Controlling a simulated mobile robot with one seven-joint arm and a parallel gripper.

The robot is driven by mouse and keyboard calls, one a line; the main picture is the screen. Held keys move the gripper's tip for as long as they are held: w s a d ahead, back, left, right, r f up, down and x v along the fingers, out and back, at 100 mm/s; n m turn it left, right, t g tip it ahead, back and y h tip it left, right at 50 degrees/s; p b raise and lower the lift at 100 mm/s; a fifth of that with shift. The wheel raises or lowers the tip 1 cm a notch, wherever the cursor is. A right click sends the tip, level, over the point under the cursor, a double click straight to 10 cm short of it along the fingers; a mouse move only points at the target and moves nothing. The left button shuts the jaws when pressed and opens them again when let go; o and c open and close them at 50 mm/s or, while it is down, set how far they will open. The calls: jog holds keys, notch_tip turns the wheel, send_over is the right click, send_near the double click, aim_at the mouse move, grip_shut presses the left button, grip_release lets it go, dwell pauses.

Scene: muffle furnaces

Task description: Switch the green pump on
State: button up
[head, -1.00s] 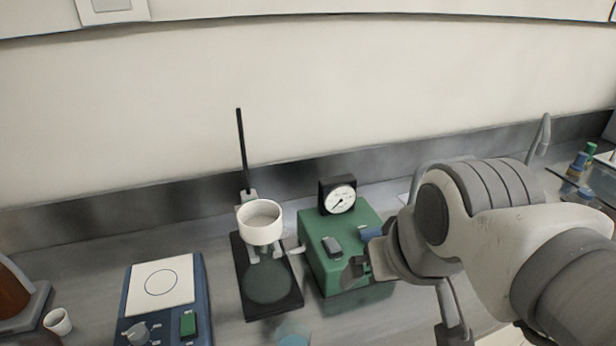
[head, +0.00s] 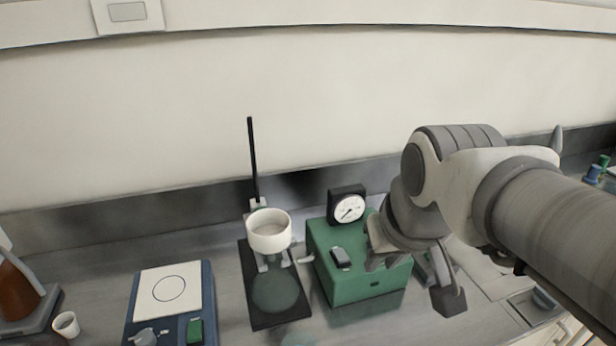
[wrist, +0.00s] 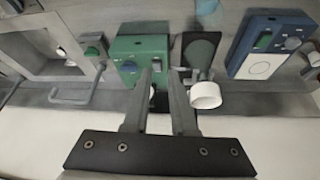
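The green pump (head: 350,285) is a box on the bench, with a round white dial gauge (head: 348,208) at its back. A dark grey switch (head: 340,258) sits on its top face; its on or off position is too small to tell. My gripper (head: 376,258) is over the right part of the pump top, right of the switch, and hides that part. Contact with the pump cannot be told.
A black stand with a white funnel (head: 268,231) and a tall rod (head: 253,160) is close left of the pump. A blue hotplate (head: 207,290) is further left, with a small white cup (head: 66,324) and a brown bottle (head: 18,290) beyond it.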

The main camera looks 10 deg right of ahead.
jog(key=shift+n+g, duration=0.5)
jog(key=shift+g, duration=0.2)
jog(key=w, duration=0.3)
jog(key=w+f, duration=0.1)
jog(key=w, duration=0.7)
jog(key=shift+w+d+f, duration=0.1)
jog(key=shift+f, duration=0.05)
grip_shut()
jog(key=w+f+g, duration=0.1)
jog(key=w+f, duration=0.4)
jog(key=w, duration=0.4)
jog(key=shift+w+d+f+n+y+p, duration=0.2)
jog(key=shift+d+n+y+p, duration=0.1)
jog(key=shift+n+p, duration=0.15)
jog(key=shift+s, duration=0.1)
